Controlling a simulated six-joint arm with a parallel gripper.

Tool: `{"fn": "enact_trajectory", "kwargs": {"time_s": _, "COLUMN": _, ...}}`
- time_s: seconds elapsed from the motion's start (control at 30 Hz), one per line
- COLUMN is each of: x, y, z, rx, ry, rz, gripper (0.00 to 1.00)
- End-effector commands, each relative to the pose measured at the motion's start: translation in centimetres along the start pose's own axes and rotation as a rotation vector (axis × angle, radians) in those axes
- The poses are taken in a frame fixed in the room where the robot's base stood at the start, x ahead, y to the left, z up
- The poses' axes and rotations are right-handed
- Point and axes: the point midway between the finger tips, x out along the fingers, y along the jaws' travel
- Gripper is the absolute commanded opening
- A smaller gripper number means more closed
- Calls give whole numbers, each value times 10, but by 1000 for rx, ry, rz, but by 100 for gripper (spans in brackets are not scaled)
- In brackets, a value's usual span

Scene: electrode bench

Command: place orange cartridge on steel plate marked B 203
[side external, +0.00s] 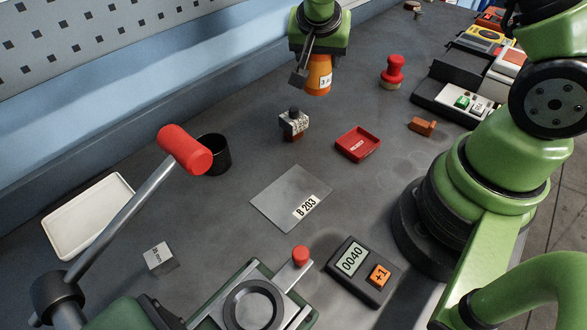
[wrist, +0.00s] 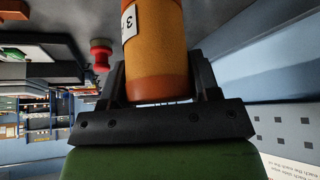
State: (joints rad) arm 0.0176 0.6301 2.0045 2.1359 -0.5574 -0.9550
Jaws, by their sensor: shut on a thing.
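The orange cartridge (side external: 318,76) has a white label and is held in my gripper (side external: 314,58) at the top middle of the side view. In the wrist view the cartridge (wrist: 156,60) sits between the two dark jaws of my gripper (wrist: 160,85), which are shut on it. It appears to be above the bench, behind the other small items. The steel plate marked B 203 (side external: 283,192) lies flat and bare in the middle of the bench, nearer the camera than my gripper. Its white B 203 label is readable at its right corner.
A stamp-like block (side external: 293,124) and a red tray (side external: 358,144) stand between gripper and plate. A black cup (side external: 213,154), a red-handled lever (side external: 185,150), a white tray (side external: 88,214) and a counter (side external: 362,270) surround the plate. A red knobbed stamp (side external: 392,72) stands right of my gripper.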

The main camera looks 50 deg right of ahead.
Motion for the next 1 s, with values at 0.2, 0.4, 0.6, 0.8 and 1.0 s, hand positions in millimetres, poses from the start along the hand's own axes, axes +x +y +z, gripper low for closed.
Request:
{"fn": "enact_trajectory", "kwargs": {"time_s": 0.2, "x": -39, "y": -26, "z": 75, "rx": 19, "ry": 1, "rz": 11, "gripper": 27}}
{"fn": "enact_trajectory", "kwargs": {"time_s": 0.4, "x": -73, "y": -25, "z": 137, "rx": 43, "ry": 1, "rz": 24, "gripper": 27}}
{"fn": "enact_trajectory", "kwargs": {"time_s": 0.6, "x": -92, "y": -16, "z": 170, "rx": 60, "ry": 0, "rz": 32, "gripper": 27}}
{"fn": "enact_trajectory", "kwargs": {"time_s": 0.8, "x": -75, "y": -12, "z": 188, "rx": 61, "ry": 3, "rz": 40, "gripper": 27}}
{"fn": "enact_trajectory", "kwargs": {"time_s": 1.0, "x": -56, "y": -14, "z": 199, "rx": 63, "ry": 1, "rz": 36, "gripper": 27}}
